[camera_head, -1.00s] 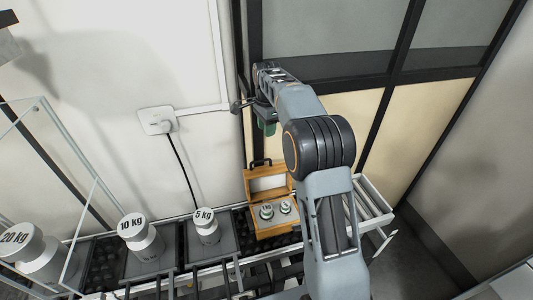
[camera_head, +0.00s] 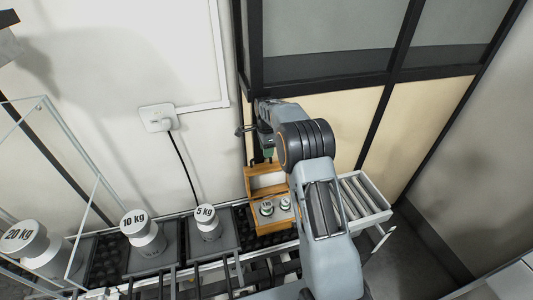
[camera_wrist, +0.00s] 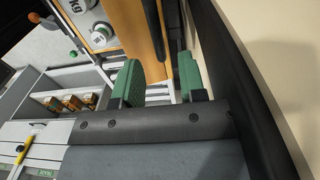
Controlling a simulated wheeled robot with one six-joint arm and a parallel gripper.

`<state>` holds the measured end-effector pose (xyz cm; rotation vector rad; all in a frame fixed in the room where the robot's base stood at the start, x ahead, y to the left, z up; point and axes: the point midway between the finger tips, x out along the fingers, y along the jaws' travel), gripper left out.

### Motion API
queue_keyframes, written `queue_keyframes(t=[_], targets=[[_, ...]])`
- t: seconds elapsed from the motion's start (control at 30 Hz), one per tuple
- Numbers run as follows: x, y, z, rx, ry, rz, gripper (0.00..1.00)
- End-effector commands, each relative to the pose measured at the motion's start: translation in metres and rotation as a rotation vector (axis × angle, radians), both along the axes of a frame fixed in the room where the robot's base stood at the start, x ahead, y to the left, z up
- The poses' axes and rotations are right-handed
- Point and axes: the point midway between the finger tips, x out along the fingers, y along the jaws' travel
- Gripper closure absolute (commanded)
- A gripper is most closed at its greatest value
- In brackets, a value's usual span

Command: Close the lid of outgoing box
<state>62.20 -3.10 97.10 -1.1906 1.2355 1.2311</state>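The wooden outgoing box (camera_head: 272,228) stands on the conveyor left of my arm, with its lid (camera_head: 267,181) raised at the back. Two small weights (camera_head: 267,208) sit in its pale inside. My gripper (camera_head: 265,150) is just behind and above the raised lid's top edge, partly hidden by my arm. In the wrist view, my gripper (camera_wrist: 158,82) has its two green fingers apart with nothing between them. The wooden lid (camera_wrist: 137,28) lies just beyond the fingertips there. I cannot tell whether a finger touches it.
Weights marked 5 kg (camera_head: 207,222), 10 kg (camera_head: 143,235) and 20 kg (camera_head: 31,247) stand to the left. A roller section (camera_head: 362,196) lies right of the box. The wall and dark-framed panel (camera_head: 350,130) are close behind my gripper.

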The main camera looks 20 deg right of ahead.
Motion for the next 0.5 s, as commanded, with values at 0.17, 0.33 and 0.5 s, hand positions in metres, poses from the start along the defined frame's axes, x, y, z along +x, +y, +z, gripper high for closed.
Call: queue_keyframes(t=[0.17,0.33,0.5], targets=[[-0.001,0.0,-0.017,0.0,0.002,0.0,0.62],[-0.001,0.0,-0.024,0.0,0.0,0.001,0.62],[-0.001,0.0,-0.025,0.0,0.0,0.001,0.62]])
